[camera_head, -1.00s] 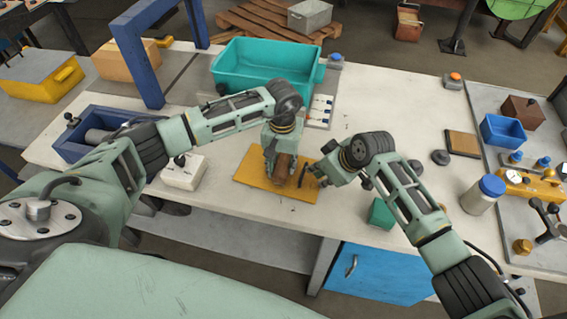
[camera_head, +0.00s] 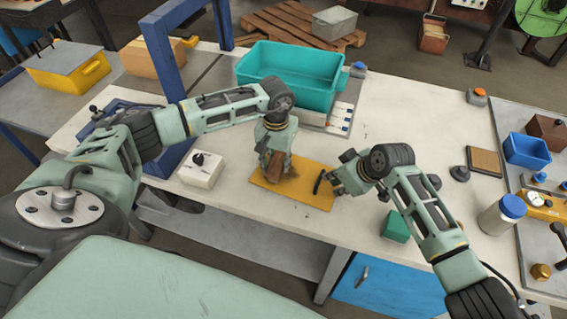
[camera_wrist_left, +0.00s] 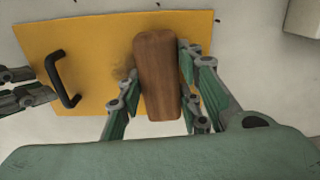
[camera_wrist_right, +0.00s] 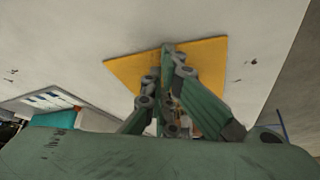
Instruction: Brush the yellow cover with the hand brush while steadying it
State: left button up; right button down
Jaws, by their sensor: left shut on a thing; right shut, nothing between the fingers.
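The yellow cover (camera_head: 310,192) lies flat on the white bench; it also shows in the left wrist view (camera_wrist_left: 100,40) and the right wrist view (camera_wrist_right: 205,55). A black handle (camera_wrist_left: 62,78) stands on one end of it. My left gripper (camera_head: 272,172) is shut on the hand brush, whose brown wooden block (camera_wrist_left: 158,75) is between its fingers over the cover. The bristles are hidden from above. A dark smudge (camera_wrist_left: 122,80) shows on the cover beside the brush. My right gripper (camera_head: 335,182) is shut and empty, at the handle end of the cover; contact with the handle cannot be told.
A teal bin (camera_head: 290,75) stands behind the cover. A white box with a black knob (camera_head: 201,170) is to the left, a green block (camera_head: 396,227) to the right. A white jar with blue lid (camera_head: 503,212) stands further right.

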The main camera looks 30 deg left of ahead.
pick_arm(q)
jog(key=shift+w+a, duration=0.15)
jog(key=shift+w, duration=0.55)
jog(key=shift+w+d+f, duration=0.1)
jog(key=shift+d, duration=1.05)
jog(key=shift+w+d+f, duration=0.1)
jog(key=shift+d, duration=1)
pick_arm(e)
jog(key=shift+a, duration=0.1)
pick_arm(q)
jog(key=shift+w+d+r, duration=0.1)
jog(key=shift+w+d, duration=0.05)
jog(key=shift+d, duration=0.65)
jog(key=shift+w+d, duration=0.1)
jog(key=shift+d, duration=0.65)
jog(key=shift+a+r, duration=0.15)
jog(key=shift+a, duration=0.15)
jog(key=shift+s+a+r, duration=0.1)
jog(key=shift+s+a, duration=0.1)
jog(key=shift+a, duration=1.45)
jog(key=shift+s+a, duration=0.15)
jog(key=shift+a, duration=0.8)
jog(key=shift+s+a, duration=0.15)
jog(key=shift+a, duration=0.8)
